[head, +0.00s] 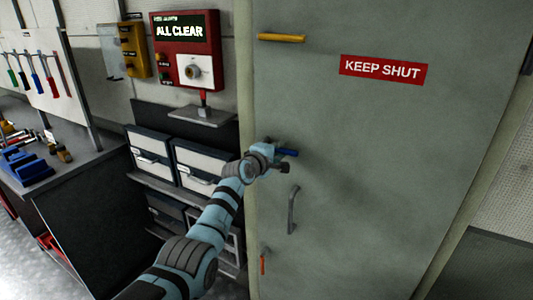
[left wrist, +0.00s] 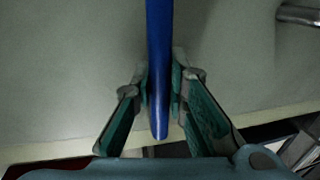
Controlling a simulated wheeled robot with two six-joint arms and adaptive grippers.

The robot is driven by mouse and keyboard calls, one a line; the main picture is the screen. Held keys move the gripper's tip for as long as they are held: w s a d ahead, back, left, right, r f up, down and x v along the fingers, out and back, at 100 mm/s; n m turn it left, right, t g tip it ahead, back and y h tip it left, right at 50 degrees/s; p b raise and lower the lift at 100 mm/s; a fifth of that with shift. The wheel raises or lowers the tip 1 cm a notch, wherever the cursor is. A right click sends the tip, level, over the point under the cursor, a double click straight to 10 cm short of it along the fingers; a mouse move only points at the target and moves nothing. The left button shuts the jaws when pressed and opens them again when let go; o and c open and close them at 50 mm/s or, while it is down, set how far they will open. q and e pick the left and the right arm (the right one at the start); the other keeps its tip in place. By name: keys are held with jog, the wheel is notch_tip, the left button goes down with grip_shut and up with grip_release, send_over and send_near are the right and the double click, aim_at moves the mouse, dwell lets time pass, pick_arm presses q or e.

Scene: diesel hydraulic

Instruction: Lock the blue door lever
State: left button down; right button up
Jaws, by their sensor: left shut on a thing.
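The blue door lever (head: 288,152) is on the left side of a grey-green door (head: 370,150), below a yellow lever and above a grey pull handle. In the head view it lies about level, and part of it is hidden by my gripper. My left gripper (head: 281,163) is at the lever. In the left wrist view the blue lever (left wrist: 158,70) runs down between the two fingers, and my left gripper (left wrist: 161,92) is shut on it near its free end. My right gripper is in neither view.
A yellow lever (head: 281,38), a grey pull handle (head: 293,210) and a small orange lever (head: 263,264) are on the same door. A red "ALL CLEAR" box (head: 184,50), drawers (head: 196,164) and a workbench (head: 62,165) stand to the left.

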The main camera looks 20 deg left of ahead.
pick_arm(q)
jog(key=shift+r, duration=0.1)
dwell(0.3)
jog(key=c, duration=1.6)
grip_release()
jog(key=shift+o, duration=0.2)
jog(key=v, duration=1.2)
